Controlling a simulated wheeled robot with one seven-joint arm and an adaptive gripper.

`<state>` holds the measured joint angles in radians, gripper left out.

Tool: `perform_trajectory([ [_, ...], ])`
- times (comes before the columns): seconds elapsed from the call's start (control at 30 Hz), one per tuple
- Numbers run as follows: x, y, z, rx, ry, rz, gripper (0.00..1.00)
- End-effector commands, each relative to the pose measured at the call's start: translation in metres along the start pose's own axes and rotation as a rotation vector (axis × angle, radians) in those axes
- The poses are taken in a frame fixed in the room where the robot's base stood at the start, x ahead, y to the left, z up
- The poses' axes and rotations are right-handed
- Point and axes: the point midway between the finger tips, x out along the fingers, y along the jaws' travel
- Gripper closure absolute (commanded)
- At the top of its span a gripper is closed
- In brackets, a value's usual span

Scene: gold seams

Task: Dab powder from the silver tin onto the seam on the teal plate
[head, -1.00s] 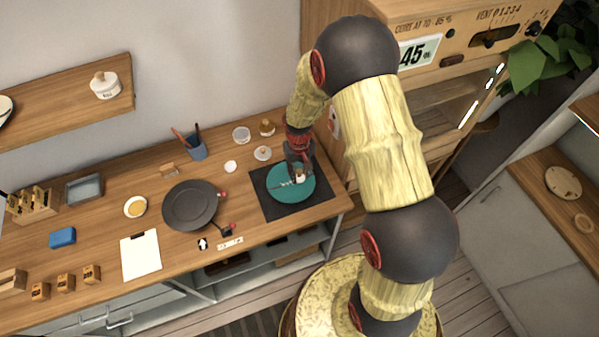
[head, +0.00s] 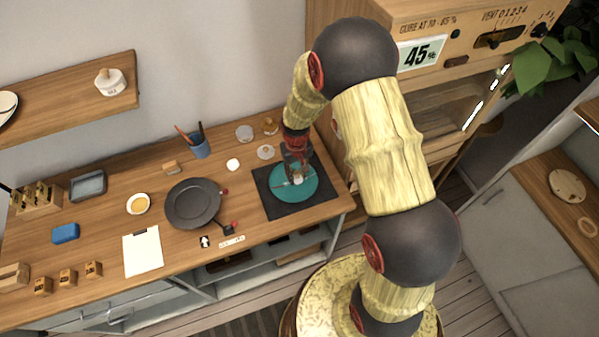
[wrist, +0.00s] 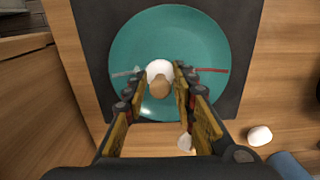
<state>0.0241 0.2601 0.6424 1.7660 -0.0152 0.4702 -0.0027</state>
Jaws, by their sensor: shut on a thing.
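The teal plate (head: 281,195) lies on a dark mat; it also fills the upper wrist view (wrist: 170,25). A seam (wrist: 215,71) runs across it, red on the right and pale silvery grey on the left. My gripper (wrist: 160,85) is over the plate, shut on a dabber with a tan wooden knob (wrist: 160,89) and a white puff (wrist: 159,68). The puff is over the middle of the seam and hides it there; I cannot tell whether it touches. A small round silvery container (head: 244,133), perhaps the silver tin, stands behind the mat.
The dark mat (head: 267,204) surrounds the plate. Behind it are a pale lidlike disc (head: 265,152), a small amber jar (head: 270,126) and a white piece (head: 233,165). A dark pan (head: 193,204) lies left of the mat. A wooden cabinet (head: 365,30) stands close on the right.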

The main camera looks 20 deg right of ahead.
Motion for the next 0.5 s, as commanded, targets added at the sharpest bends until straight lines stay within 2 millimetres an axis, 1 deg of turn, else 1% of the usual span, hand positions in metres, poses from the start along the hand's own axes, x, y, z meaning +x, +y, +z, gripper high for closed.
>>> perform_trajectory([
  [0.1, 0.001, -0.007, 0.004, -0.001, -0.003, 0.0, 0.94],
  [0.23, 0.002, -0.009, 0.006, 0.0, -0.004, 0.0, 0.94],
  [0.5, 0.001, -0.019, -0.002, -0.001, -0.003, 0.0, 0.94],
])
